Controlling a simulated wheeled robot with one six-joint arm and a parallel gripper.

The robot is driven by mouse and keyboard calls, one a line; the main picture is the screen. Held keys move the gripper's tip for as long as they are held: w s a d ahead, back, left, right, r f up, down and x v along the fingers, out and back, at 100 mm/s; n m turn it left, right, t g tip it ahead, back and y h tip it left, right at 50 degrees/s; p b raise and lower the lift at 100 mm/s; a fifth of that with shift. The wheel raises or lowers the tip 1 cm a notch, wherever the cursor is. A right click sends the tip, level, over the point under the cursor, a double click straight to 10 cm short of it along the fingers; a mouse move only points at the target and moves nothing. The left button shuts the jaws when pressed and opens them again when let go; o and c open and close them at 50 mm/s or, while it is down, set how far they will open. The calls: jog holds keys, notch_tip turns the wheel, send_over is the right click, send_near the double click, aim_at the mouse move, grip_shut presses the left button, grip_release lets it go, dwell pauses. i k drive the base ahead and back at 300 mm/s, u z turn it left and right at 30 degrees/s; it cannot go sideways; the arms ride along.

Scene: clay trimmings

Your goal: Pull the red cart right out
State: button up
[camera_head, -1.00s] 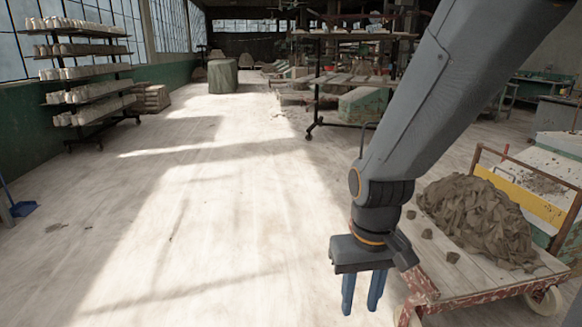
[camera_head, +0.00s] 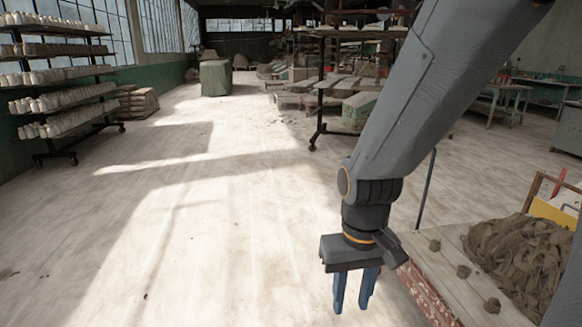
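The red cart (camera_head: 428,292) is at the lower right, with a flat plank bed and a worn red edge. The right and near parts of it are cut off by the frame. A heap of brown clay trimmings (camera_head: 518,262) lies on the bed, with a few loose lumps (camera_head: 463,271) beside it. A thin dark upright rod (camera_head: 426,190) stands at the cart's far left, partly behind my arm; its foot is hidden. My gripper (camera_head: 354,291) points down just left of the cart's red edge. Its two blue fingers are apart with nothing between them.
A wheeled rack of white pots (camera_head: 63,88) stands at the left wall. A covered block (camera_head: 215,78) is at the back. Another wheeled rack (camera_head: 318,110) stands beyond my arm. Tables (camera_head: 497,98) are at the back right. The floor at left and centre is clear.

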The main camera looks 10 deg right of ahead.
aim_at(518, 260)
jog(key=i, duration=3.95)
jog(key=z, duration=3.05)
